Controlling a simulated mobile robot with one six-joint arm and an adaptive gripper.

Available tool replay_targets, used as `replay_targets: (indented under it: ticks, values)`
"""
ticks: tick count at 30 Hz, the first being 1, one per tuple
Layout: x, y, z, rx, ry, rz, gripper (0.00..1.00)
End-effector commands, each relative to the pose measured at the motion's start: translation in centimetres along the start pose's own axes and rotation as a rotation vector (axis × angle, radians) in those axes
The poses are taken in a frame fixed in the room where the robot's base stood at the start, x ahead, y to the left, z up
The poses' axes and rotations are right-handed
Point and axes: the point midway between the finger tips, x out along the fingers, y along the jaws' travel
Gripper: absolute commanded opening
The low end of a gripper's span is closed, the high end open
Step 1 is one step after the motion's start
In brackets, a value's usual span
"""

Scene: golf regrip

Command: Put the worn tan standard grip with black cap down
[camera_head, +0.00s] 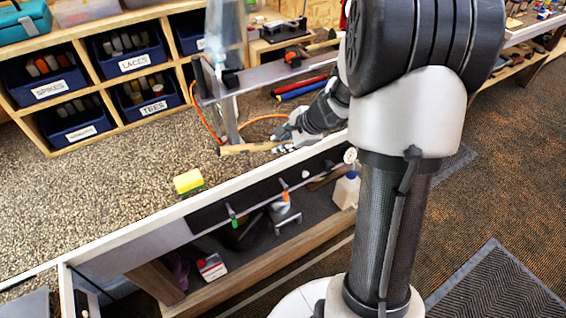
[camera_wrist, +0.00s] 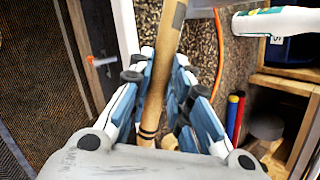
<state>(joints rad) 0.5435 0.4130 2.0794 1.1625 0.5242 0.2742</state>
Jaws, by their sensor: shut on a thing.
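The worn tan grip (camera_wrist: 165,65) is long and tan, with dark bands and a tan end near the palm in the wrist view. My gripper (camera_wrist: 163,82) is shut on it, with blue-padded fingers on both sides. In the head view the tan grip (camera_head: 250,148) lies level, close over or on the bench top near its front edge; I cannot tell whether it touches. My gripper (camera_head: 285,142) is at its right end. The black cap cannot be made out clearly.
The speckled bench top (camera_head: 110,200) is clear at left except for a yellow sponge (camera_head: 188,181). Red and blue tubes (camera_head: 301,88) lie behind my gripper. An orange hose (camera_head: 205,122) curves near the grip. Labelled blue bins (camera_head: 52,90) stand at the back.

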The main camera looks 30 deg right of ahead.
Motion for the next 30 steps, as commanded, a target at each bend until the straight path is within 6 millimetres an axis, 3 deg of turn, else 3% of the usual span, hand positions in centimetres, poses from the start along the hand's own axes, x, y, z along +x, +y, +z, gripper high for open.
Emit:
replay_targets:
  ticks: [12, 27, 28, 30]
  values:
    - [4.7, 2.8, -1.9, 0.002, 0.000, 0.001, 0.00]
    - [5.3, 3.1, -2.2, 0.000, 0.000, -0.001, 0.00]
    - [5.2, 3.1, -2.1, 0.000, 0.000, -0.001, 0.20]
    - [5.1, 3.0, -2.1, 0.000, 0.000, -0.001, 0.25]
